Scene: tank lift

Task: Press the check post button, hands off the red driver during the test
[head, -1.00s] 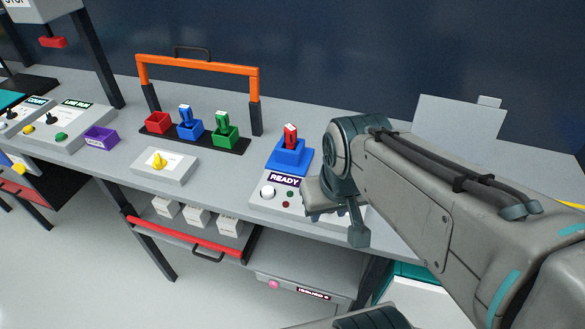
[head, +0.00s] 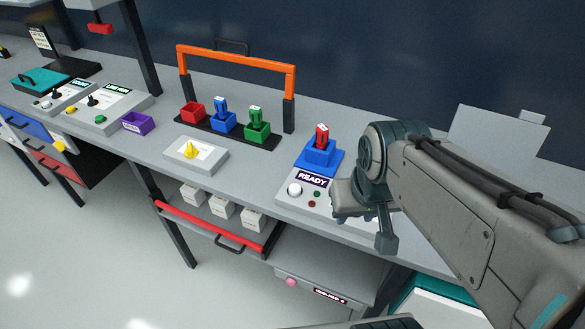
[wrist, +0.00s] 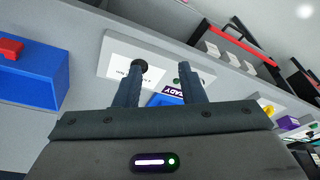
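The check post (head: 283,199) is a light grey panel on the bench with a READY display (head: 312,179), a white round button (head: 294,189) and small green and red lights. The red driver (head: 321,135) stands upright in a blue holder (head: 319,154) at its back. In the wrist view my gripper (wrist: 161,72) is open, its two dark fingers apart with nothing held. The READY display (wrist: 182,90) shows beyond and between the fingers.
A rack (head: 168,124) with red, blue and green holders stands under an orange handle frame (head: 236,57). A panel with a yellow knob (head: 190,149) and a purple bin (head: 137,122) are further left. In the wrist view a blue block with red on top (wrist: 30,82) is at left.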

